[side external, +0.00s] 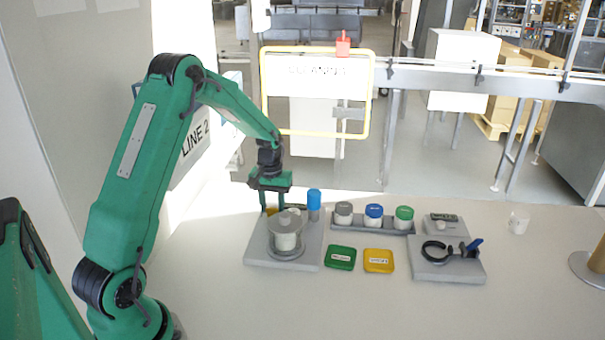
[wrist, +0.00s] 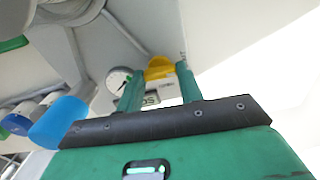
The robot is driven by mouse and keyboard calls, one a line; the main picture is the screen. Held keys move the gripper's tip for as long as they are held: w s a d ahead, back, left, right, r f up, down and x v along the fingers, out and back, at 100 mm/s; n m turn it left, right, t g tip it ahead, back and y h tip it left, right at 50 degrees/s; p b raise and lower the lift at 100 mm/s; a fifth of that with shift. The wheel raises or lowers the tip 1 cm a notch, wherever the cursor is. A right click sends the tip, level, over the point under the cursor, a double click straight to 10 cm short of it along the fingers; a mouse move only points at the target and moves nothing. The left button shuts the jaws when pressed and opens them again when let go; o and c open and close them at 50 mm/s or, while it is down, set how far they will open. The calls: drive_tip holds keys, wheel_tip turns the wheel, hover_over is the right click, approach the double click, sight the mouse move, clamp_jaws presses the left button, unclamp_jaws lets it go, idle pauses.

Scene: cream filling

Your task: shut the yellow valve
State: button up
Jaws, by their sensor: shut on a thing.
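The yellow valve (side external: 271,211) is on the filling station at the left of the table, mostly hidden in the side view by my gripper and the grey hopper. In the wrist view the yellow valve handle (wrist: 159,68) shows between my two green fingertips. My gripper (side external: 269,205) points down over the back of the station and is shut on this handle. The fingers also show in the wrist view (wrist: 160,74), one on each side of the handle. I cannot tell the handle's exact turn. A small label plate (wrist: 151,98) and a round dial (wrist: 118,78) are close by.
A blue-topped post (side external: 314,199) stands just right of my gripper. The grey hopper (side external: 288,221) is in front. A rack (side external: 401,231) holds jars with grey, blue and green lids. Green (side external: 340,258) and yellow (side external: 379,261) trays lie before it. A clamp fixture (side external: 447,266) is farther right.

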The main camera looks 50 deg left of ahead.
drive_tip(key=shift+n, duration=0.5)
drive_tip(key=o, duration=1)
drive_tip(key=shift+r, duration=0.1)
drive_tip(key=shift+r, duration=3.85)
